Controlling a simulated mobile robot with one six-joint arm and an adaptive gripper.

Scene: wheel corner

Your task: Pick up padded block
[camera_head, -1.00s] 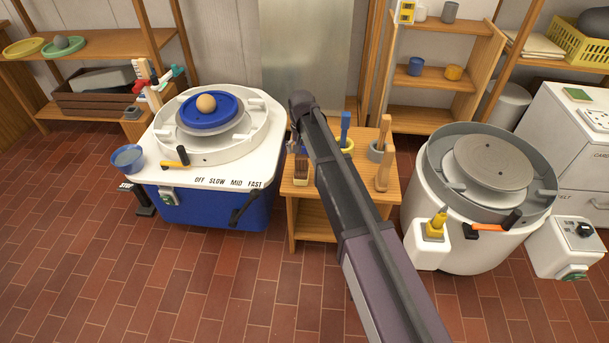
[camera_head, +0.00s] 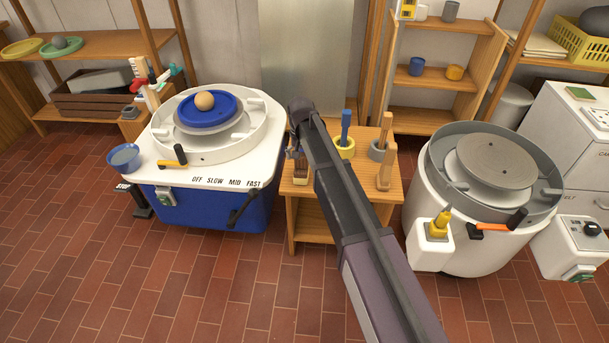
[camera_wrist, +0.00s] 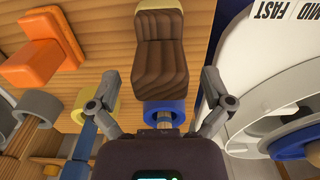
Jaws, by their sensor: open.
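A brown ribbed block with a pale wood end, which looks like the padded block (camera_wrist: 160,62), lies straight ahead of my gripper (camera_wrist: 157,104) in the wrist view. My gripper is open, its fingers apart, and no contact with the block shows. In the head view the block (camera_head: 300,174) is at the left front of the small wooden table, just below my gripper (camera_head: 294,150), which my arm partly hides.
A blue ring (camera_wrist: 158,113) sits close to the block, between my fingers in the picture. An orange piece (camera_wrist: 50,50) is to the left. The white-topped wheel (camera_head: 228,172) stands close by; a grey-white wheel (camera_head: 425,200) stands right of the table (camera_head: 335,193).

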